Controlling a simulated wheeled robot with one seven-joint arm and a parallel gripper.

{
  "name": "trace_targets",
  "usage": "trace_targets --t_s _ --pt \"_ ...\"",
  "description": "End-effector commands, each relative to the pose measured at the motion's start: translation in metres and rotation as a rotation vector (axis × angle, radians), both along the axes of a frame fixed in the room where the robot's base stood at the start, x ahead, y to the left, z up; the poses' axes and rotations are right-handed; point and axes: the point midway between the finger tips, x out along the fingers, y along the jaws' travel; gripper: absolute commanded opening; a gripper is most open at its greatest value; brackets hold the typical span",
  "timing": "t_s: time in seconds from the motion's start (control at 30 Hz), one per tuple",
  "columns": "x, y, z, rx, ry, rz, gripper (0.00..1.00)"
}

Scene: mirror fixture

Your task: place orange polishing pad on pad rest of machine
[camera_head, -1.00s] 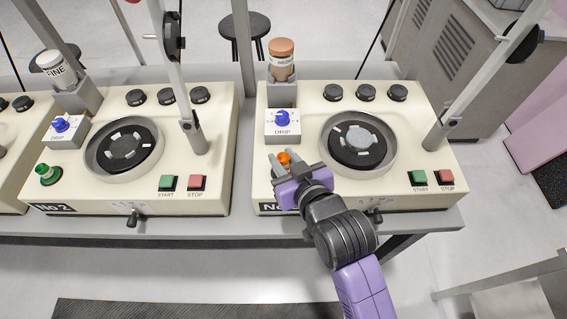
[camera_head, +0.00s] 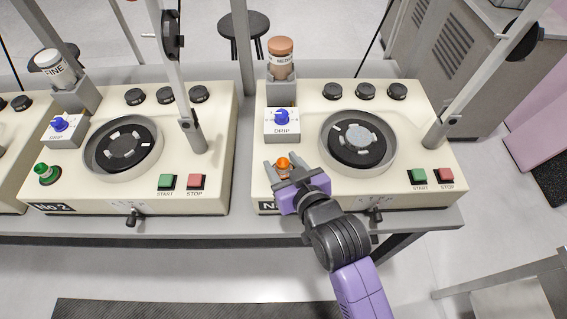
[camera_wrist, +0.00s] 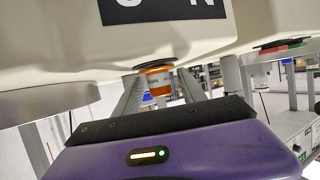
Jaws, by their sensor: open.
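The orange polishing pad (camera_head: 283,163) sits at the front left of the right-hand machine (camera_head: 410,150), on the same spot where the left machine has a green pad. The wrist view shows the orange pad (camera_wrist: 156,77) with a dark round base between it and the cream housing. My gripper (camera_head: 282,168) is open, reaching in from the front, with one finger on each side of the pad. In the wrist view the fingers (camera_wrist: 158,92) look apart from the pad. The pad rest is mostly hidden by pad and gripper.
A dark turntable in a round basin (camera_head: 393,158) lies to the right of the gripper. The blue DRIP knob box (camera_head: 282,130) and a MEDIUM bottle (camera_head: 281,62) stand behind. The No 2 machine (camera_head: 222,120) with its green pad (camera_head: 47,173) stands on the left.

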Motion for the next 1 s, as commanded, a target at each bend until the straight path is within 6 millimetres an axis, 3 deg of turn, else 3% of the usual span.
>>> trace_targets --t_s 0.17,0.7,1.0 --pt "-0.005 -0.002 0.005 0.0 0.0 0.0 0.48" --pt "-0.089 -0.037 0.042 0.0 0.0 -0.001 0.48" --pt "-0.103 -0.043 0.049 0.0 0.0 0.0 0.48"
